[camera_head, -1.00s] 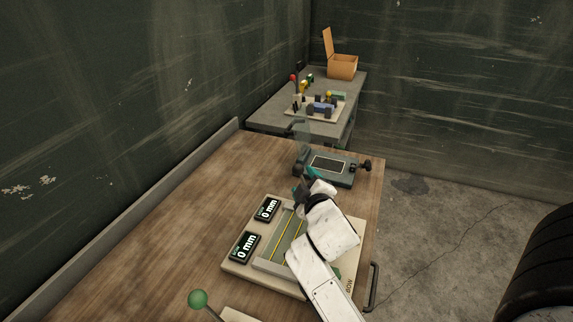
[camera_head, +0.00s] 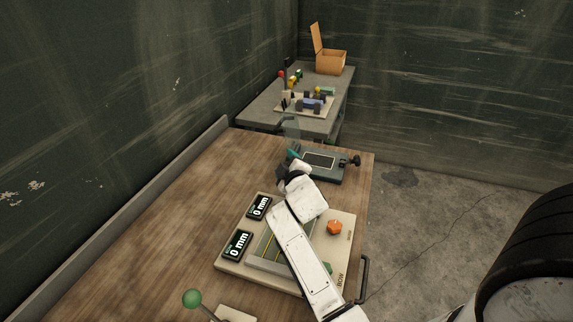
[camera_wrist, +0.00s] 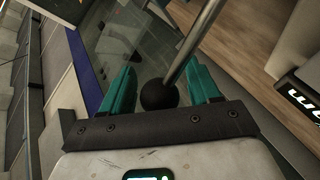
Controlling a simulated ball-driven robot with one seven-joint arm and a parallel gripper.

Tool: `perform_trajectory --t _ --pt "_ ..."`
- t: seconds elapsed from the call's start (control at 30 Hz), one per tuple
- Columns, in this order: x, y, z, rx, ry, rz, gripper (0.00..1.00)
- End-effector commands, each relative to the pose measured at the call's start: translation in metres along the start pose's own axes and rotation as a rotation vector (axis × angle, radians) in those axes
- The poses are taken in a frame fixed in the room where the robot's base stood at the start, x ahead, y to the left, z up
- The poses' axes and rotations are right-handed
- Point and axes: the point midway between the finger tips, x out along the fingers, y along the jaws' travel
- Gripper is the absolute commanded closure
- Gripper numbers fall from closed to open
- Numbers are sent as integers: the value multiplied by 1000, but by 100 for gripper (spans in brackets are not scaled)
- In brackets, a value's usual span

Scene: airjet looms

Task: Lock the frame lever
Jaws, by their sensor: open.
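In the wrist view, a metal rod (camera_wrist: 195,42) ends in a black ball knob (camera_wrist: 159,95). The knob sits between the two teal fingers of my gripper (camera_wrist: 162,72), which is open with visible gaps beside the knob. Whether this rod is the frame lever I cannot tell for sure. In the head view, my gripper (camera_head: 293,155) is at the left end of a grey device (camera_head: 333,176) with a dark screen and a clear upright plate (camera_head: 292,127). The rod is hidden or too small there.
A beige board (camera_head: 345,252) with two "0 mm" displays (camera_head: 259,207) and an orange knob (camera_head: 334,227) lies under my arm. A green ball lever (camera_head: 192,298) stands at the near left. A grey table (camera_head: 262,110) with parts and a box (camera_head: 331,62) is behind. The table's left is clear.

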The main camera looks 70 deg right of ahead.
Motion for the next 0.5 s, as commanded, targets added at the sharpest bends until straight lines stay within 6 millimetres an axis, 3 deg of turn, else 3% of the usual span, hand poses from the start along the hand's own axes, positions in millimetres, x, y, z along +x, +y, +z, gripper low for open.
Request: perform_trajectory --t 0.07,0.5 --pt "0 0 0 0 0 0 38" --pt "0 0 0 0 0 0 81"
